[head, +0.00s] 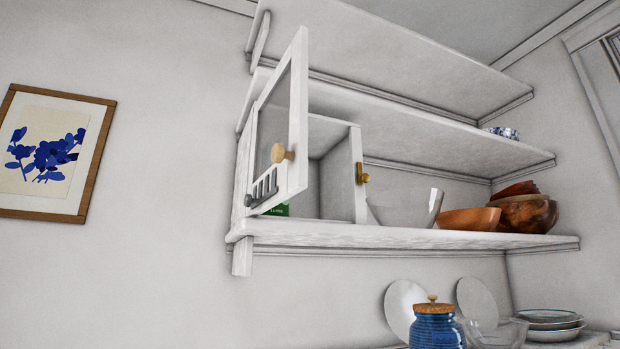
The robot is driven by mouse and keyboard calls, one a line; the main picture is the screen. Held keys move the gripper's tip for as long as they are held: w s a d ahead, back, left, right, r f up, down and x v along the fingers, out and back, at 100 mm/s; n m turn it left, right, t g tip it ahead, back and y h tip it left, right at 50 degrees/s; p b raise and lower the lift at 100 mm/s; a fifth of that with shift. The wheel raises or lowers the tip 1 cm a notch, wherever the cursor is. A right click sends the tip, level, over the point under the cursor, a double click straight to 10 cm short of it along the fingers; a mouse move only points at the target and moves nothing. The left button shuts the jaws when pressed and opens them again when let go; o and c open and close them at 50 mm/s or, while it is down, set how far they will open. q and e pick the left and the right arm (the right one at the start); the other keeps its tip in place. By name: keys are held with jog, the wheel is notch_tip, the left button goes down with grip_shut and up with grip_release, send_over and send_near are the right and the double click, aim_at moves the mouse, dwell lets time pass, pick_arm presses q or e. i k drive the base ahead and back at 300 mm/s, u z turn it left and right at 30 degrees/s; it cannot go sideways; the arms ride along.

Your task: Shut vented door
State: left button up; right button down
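The vented door (299,114) is a white framed panel with vent slots near its bottom and a round wooden knob (279,153). It stands wide open, swung out from the left side of a small white cabinet (342,179) on the lower shelf. A brass catch (362,174) is on the cabinet's right edge. A green item (278,209) shows partly inside, behind the door's lower edge. Neither of my grippers is in the head view.
The lower shelf (400,238) also holds a clear glass bowl (405,208) and several wooden bowls (470,219) right of the cabinet. Below are a blue jar (437,327) and plates (552,320). The wall left of the door is clear except for a framed picture (52,152).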

aim_at(292, 177)
jog(key=z, duration=1.1)
jog(key=k, duration=1.05)
jog(key=u, duration=1.85)
jog(key=i, duration=0.5)
jog(key=z, duration=0.05)
